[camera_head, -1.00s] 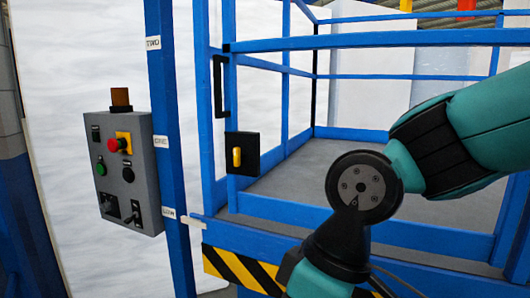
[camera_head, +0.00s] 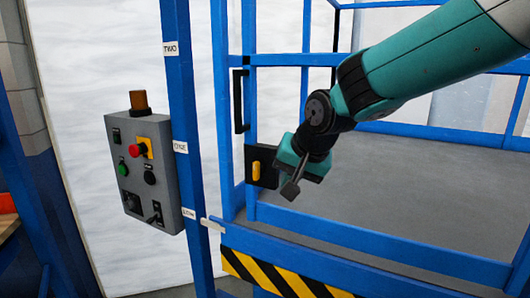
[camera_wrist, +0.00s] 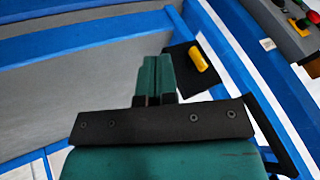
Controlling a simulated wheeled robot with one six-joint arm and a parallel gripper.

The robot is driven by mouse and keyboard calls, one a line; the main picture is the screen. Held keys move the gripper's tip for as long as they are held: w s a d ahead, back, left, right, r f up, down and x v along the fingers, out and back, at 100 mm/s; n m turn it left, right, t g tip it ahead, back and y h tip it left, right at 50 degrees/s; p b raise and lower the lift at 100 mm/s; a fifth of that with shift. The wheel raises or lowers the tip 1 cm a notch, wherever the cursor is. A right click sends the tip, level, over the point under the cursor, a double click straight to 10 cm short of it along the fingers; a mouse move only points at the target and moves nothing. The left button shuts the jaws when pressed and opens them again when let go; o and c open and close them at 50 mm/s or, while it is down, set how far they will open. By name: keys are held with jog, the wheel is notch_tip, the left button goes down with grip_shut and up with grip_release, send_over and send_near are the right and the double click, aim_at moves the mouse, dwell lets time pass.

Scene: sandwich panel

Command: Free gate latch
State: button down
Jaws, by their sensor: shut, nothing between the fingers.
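The gate latch is a yellow handle (camera_head: 256,170) on a black plate (camera_head: 261,152), fixed to the blue gate post. The handle stands upright in the head view. In the wrist view the yellow handle (camera_wrist: 199,59) and its black plate (camera_wrist: 180,60) show just right of the fingertips. My gripper (camera_head: 291,189) is to the right of the latch, near its plate and apart from the handle. In the wrist view my gripper (camera_wrist: 157,62) has its two teal fingers together with nothing between them. Whether a finger touches the plate I cannot tell.
A grey control box (camera_head: 148,175) with a red button and switches hangs left of the gate. A black vertical handle (camera_head: 239,100) sits above the latch. Blue rails (camera_head: 340,250) and a yellow-black striped edge (camera_head: 280,275) border the platform. The grey platform floor (camera_head: 400,190) is clear.

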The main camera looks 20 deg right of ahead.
aim_at(265, 176)
jog(key=w+d+r+m, duration=0.1)
jog(key=w, duration=0.2)
jog(key=w+d+r+m+t+h, duration=0.1)
jog(key=shift+w+d+r+m, duration=0.3)
jog(key=shift+w, duration=0.05)
jog(key=shift+p, duration=0.3)
jog(key=w+a+f+p, duration=0.1)
jog(key=w+f+p, duration=0.1)
jog(key=w+a+f+p, duration=0.1)
jog(key=w+f, duration=0.2)
jog(key=w+a+f+p, duration=0.1)
jog(key=w+f+p, duration=0.1)
jog(key=w, duration=0.1)
jog(key=shift+w+f+p, duration=0.1)
jog(key=shift+f+p, duration=0.25)
jog(key=shift+w+a+f, duration=0.15)
jog(key=shift+w+a, duration=0.15)
